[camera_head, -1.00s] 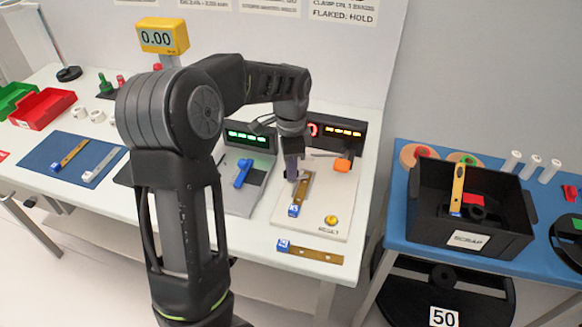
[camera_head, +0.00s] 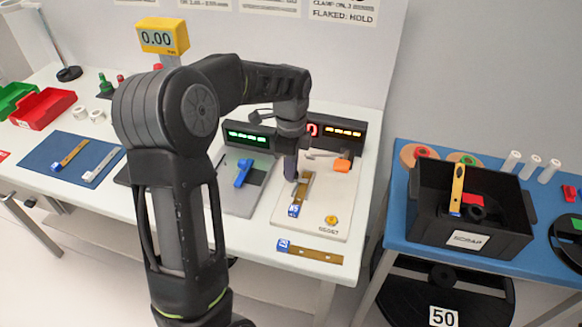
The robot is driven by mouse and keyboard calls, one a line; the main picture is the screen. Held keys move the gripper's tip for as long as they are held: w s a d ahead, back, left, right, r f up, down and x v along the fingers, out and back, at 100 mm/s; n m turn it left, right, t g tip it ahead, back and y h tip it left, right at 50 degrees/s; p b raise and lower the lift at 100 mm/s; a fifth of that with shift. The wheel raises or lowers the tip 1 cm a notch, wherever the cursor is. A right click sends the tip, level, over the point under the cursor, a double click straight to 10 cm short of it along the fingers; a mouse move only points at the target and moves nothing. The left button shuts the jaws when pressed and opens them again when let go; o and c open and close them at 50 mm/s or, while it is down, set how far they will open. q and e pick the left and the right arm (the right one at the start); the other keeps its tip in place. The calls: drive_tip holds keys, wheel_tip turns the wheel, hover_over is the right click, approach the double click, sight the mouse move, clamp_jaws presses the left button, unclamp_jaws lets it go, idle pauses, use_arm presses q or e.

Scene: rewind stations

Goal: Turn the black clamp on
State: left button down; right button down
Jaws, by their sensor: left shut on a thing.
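My left gripper (camera_head: 291,172) points down over the beige board (camera_head: 318,222) of the right-hand station. It is shut on a small dark part at the upper end of a brass strip with a blue end (camera_head: 295,209); this seems to be the black clamp, mostly hidden by the fingers. An orange handle (camera_head: 342,165) is to the right of the gripper, apart from it. A blue handle (camera_head: 243,173) sits on the grey board (camera_head: 238,203) to the left. My right gripper is not in view.
Lit displays (camera_head: 344,131) stand behind the boards. Another strip (camera_head: 311,252) lies along the table's front edge. A black scrap box (camera_head: 425,235) stands on the blue table to the right.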

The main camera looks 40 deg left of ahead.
use_arm(q)
drive_tip(key=c, duration=1.4)
unclamp_jaws()
drive_tip(key=shift+c, duration=0.2)
drive_tip(key=shift+r, duration=0.1)
wheel_tip(320, 180, up, 8)
drive_tip(key=shift+f, duration=0.15)
